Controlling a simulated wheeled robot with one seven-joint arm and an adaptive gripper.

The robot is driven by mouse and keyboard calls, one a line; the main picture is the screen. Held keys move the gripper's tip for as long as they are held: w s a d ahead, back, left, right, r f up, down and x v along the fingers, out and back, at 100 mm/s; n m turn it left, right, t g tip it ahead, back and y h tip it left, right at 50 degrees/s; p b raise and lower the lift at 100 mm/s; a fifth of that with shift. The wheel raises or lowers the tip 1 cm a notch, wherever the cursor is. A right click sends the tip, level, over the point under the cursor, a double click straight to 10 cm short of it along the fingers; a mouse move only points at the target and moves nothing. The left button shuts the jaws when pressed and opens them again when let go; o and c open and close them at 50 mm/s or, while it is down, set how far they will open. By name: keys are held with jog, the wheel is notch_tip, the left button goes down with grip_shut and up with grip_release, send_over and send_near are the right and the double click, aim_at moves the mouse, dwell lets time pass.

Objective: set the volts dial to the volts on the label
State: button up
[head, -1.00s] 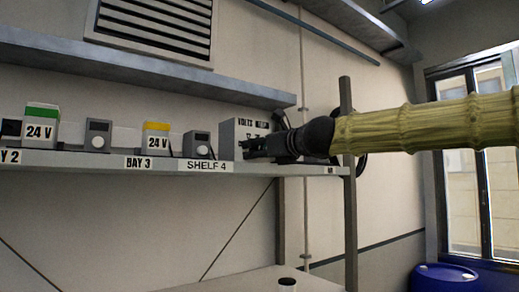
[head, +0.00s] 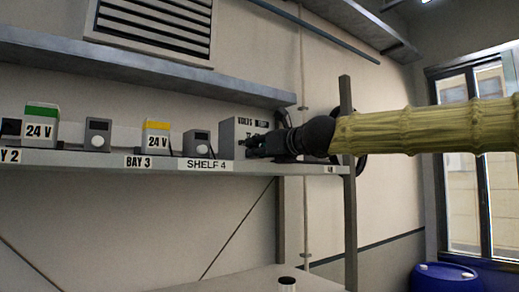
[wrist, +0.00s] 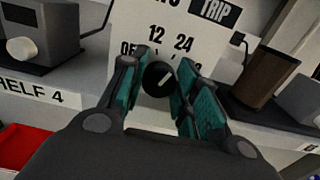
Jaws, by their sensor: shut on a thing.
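The grey volts box (head: 228,134) stands on the shelf right of bay 3. The wrist view shows its pale front panel (wrist: 145,14) marked 12, 24 and OFF, with a further mark at right partly hidden. The round black volts dial (wrist: 158,78) has a white pointer slanting up and right, roughly toward 24. My gripper (wrist: 163,68) is shut on the dial, one teal-padded finger on each side. In the head view my gripper (head: 250,143) hides the dial. Labels reading 24 V show on a yellow-topped box (head: 157,128) and a green-topped box (head: 42,112).
Grey devices with white knobs (head: 98,134) (head: 197,143) stand on the shelf (head: 120,158). A brown cylinder (wrist: 268,76) stands close right of the panel. A shelf post (head: 346,120) stands behind my arm. A red tray (wrist: 22,147) lies lower left.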

jog(key=o, duration=1)
jog(key=shift+s, duration=0.1)
jog(key=v, duration=1.2)
jog(key=shift+d, duration=0.1)
